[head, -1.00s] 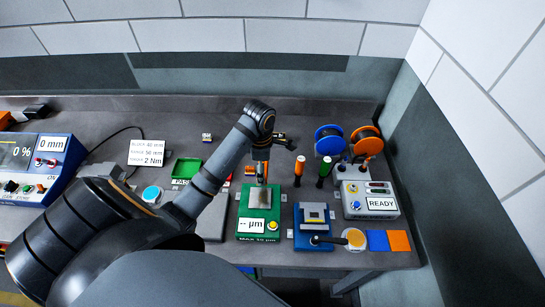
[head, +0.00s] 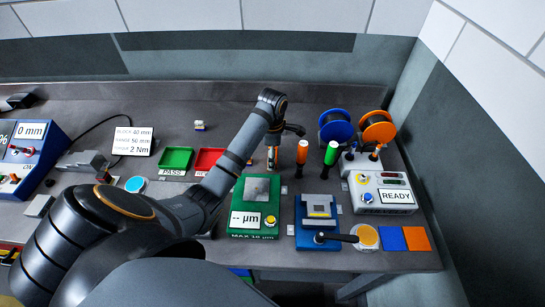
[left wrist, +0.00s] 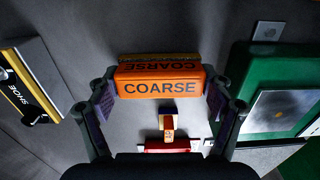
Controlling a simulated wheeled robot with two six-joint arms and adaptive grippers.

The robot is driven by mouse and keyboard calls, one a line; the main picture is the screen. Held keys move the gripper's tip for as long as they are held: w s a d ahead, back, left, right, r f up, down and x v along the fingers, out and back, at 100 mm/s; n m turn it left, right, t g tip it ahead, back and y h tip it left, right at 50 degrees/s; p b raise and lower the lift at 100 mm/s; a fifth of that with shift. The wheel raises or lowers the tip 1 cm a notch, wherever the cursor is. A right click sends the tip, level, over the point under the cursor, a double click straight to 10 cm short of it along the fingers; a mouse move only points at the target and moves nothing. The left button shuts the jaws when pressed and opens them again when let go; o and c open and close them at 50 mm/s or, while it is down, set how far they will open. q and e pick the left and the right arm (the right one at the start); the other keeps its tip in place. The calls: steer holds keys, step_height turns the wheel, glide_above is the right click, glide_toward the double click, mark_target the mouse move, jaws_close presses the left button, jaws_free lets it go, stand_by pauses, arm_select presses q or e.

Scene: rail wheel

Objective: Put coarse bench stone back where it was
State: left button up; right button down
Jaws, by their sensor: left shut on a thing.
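The coarse bench stone is an orange block marked COARSE in the left wrist view (left wrist: 160,88). My left gripper (left wrist: 160,80) is shut on it, with one finger at each end. In the head view my left gripper (head: 272,158) is behind the green gauge, near the tool handles, and the stone is mostly hidden there. I cannot tell whether the stone touches the bench. My right gripper is not in view.
The green gauge (head: 240,221) stands just in front of the gripper. An orange-handled tool (head: 302,153) and a green-handled one (head: 331,153) stand close to its right. A blue fixture (head: 318,240) and a READY box (head: 385,197) are farther right. Green (head: 176,160) and red trays lie left.

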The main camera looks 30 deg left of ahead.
arm_select(q)
steer(key=shift+r, duration=0.1)
steer(key=o, duration=1)
steer(key=shift+o, duration=1.3)
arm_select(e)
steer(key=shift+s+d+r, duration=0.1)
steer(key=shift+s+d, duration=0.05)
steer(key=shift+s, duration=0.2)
